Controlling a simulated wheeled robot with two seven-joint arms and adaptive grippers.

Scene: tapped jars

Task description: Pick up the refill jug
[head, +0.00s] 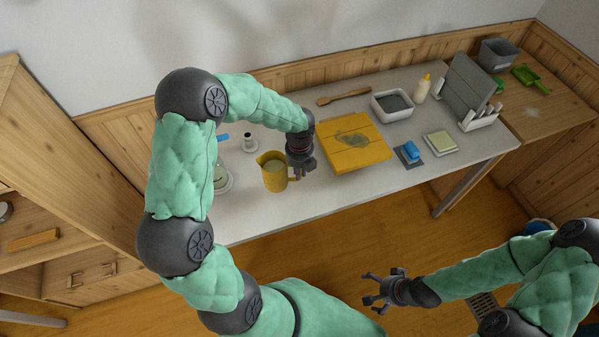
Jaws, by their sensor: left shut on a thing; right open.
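The refill jug (273,176) is yellow and stands upright at the left part of the table, with pale contents showing inside its open top. Its handle is on the right side. My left gripper (301,172) is at that handle, pointing down, and is shut on it. The fingers hide part of the handle. The jug's base looks to be on the table or very close to it; I cannot tell which. My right gripper (378,289) is open and empty, in front of the table over the floor.
A glass jar (222,180) stands left of the jug, partly behind my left arm. Farther right are a white-rimmed basin (392,104), a blue sponge (411,151), a squeeze bottle (422,88) and a rack (468,90). The table's front edge is clear.

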